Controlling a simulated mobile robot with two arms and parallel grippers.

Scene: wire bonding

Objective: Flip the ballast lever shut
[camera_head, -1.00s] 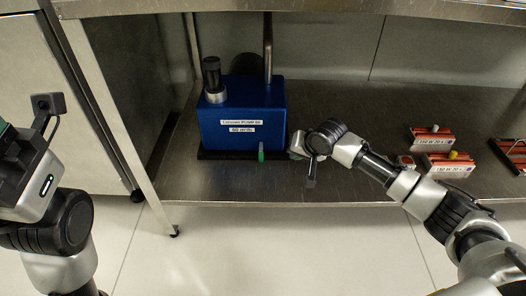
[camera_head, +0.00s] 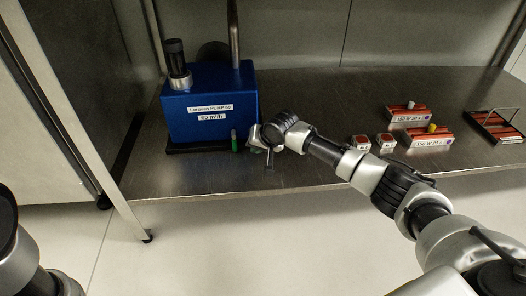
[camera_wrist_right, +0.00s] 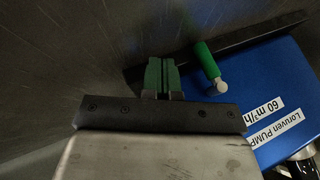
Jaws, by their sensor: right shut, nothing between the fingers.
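The ballast lever (camera_head: 234,141) is a small green handle at the lower right front of the blue pump (camera_head: 180,115). In the head view it looks about vertical. In the right wrist view the lever (camera_wrist_right: 206,60) runs from a round metal pivot beside the pump and over its dark base. My right gripper (camera_head: 252,139) is just right of the lever in the head view. In the wrist view its green fingertips (camera_wrist_right: 162,75) are shut together and empty, left of the lever with a visible gap. My left gripper is out of view.
The pump stands on a metal shelf (camera_head: 300,165) with a dark cylinder (camera_head: 176,58) on top. Red blocks (camera_head: 419,137) and a red rack (camera_head: 495,125) lie at the right. A shelf leg (camera_head: 95,145) stands at the left front. Shelf between is clear.

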